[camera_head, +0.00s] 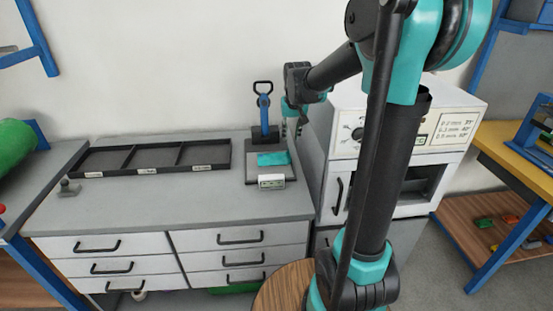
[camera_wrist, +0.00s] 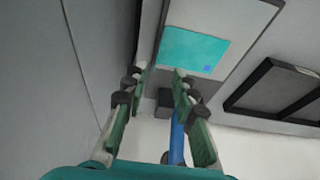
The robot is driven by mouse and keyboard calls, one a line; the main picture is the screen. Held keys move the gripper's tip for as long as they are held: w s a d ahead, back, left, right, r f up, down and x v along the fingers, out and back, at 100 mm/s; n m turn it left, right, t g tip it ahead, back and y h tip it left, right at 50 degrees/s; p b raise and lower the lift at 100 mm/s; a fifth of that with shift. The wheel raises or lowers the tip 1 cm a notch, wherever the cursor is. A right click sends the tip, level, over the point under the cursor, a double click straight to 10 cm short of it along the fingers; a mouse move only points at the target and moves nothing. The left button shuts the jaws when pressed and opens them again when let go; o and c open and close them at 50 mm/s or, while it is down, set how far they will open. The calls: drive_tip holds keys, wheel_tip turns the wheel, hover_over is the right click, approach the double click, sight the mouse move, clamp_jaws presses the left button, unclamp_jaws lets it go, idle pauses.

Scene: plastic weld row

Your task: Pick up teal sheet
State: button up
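The teal sheet (camera_head: 272,159) is a small flat piece lying on the grey plate of a press-like tool (camera_head: 258,174) on the counter. In the wrist view the teal sheet (camera_wrist: 193,49) lies flat, with a small blue mark at one corner. My gripper (camera_head: 292,126) is up and to the right of the sheet, near the oven's left side. In the wrist view my gripper (camera_wrist: 158,75) has its fingers apart with nothing between them. The right fingertip overlaps the sheet's edge in the picture, but I see no hold on it.
The tool's blue lever (camera_head: 264,112) stands upright behind the sheet, and a white display (camera_head: 271,181) sits in front. A dark divided tray (camera_head: 150,158) lies to the left. A white oven (camera_head: 345,130) stands close on the right. The counter's front left is mostly clear.

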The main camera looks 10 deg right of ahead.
sight(274, 156)
drive_tip(key=x, duration=0.9)
drive_tip(key=shift+w+d, duration=0.1)
drive_tip(key=shift+w, duration=0.1)
drive_tip(key=shift+w+f, duration=0.1)
drive_tip(key=shift+f, duration=0.35)
drive_tip(key=shift+f, duration=0.25)
drive_tip(key=shift+c, duration=0.5)
clamp_jaws()
